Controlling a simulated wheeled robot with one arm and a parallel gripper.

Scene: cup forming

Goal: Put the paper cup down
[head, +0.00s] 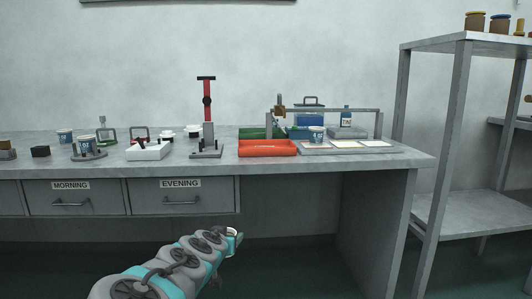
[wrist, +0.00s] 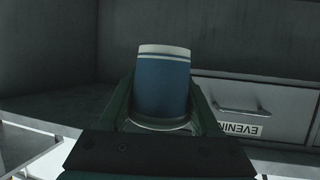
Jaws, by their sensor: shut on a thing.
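The paper cup (wrist: 163,86) is blue with a white band at each end. It sits between the two fingers of my gripper (wrist: 163,118) in the wrist view, and the gripper is shut on it. In the head view my gripper (head: 234,240) is low in front of the bench, below the top's front edge, near the EVENING drawer (head: 181,197). The held cup is too small there to make out clearly. The wrist view is upside down, with the EVENING label (wrist: 241,128) inverted, so I cannot tell the cup's tilt.
The grey bench top (head: 200,166) carries a red tray (head: 267,148), a white box (head: 149,150) and a red-and-grey stand (head: 207,125). A metal shelf (head: 470,215) stands at right. The bench's front strip is mostly clear.

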